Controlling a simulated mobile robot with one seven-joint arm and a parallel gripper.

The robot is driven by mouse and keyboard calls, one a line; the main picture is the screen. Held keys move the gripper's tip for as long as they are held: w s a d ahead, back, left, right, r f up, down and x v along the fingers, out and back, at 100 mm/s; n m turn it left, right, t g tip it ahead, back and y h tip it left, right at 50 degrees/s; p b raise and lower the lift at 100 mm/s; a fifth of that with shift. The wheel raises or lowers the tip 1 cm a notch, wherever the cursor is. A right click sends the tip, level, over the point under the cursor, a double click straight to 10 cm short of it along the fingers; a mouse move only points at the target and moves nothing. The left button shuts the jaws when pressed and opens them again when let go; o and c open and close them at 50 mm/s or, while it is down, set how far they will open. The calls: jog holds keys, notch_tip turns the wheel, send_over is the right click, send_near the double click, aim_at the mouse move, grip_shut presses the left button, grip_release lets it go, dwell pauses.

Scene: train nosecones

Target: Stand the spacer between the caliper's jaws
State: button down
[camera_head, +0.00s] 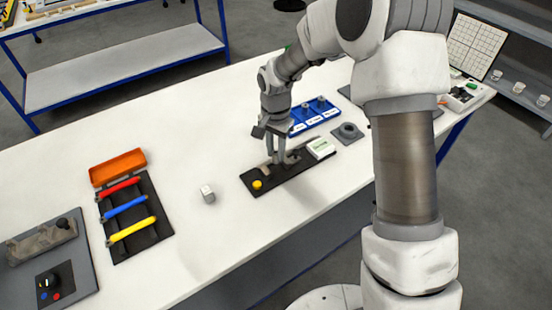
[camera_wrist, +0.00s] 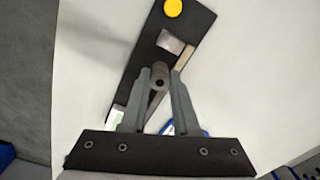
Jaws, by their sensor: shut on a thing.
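The caliper is a black base plate (camera_head: 255,183) on the white table, with a yellow button (camera_head: 257,185) at its left end and a white box (camera_head: 320,148) at its right end. In the wrist view the yellow button (camera_wrist: 173,8) and a silver block-like part (camera_wrist: 172,42) show on the plate. My gripper (camera_head: 276,158) is down over the plate's middle. Its fingers are shut on a grey round-ended post (camera_wrist: 159,74), which seems to belong to the caliper. A small grey block (camera_head: 208,194), probably the spacer, stands on the table left of the caliper, apart from my gripper.
A blue tray (camera_head: 328,116) and a grey plate with a ring (camera_head: 347,133) lie behind the caliper. At left are an orange bin (camera_head: 118,167), a black rack with coloured handles (camera_head: 137,246) and a grey control panel (camera_head: 80,280). Table around the block is clear.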

aim_at(276, 160)
jog(key=shift+f, duration=1.8)
jog(key=shift+f, duration=0.15)
jog(key=c, duration=0.7)
grip_release()
jog(key=shift+o, duration=0.2)
notch_tip(276, 160, up, 13)
jog(key=shift+f, duration=0.15)
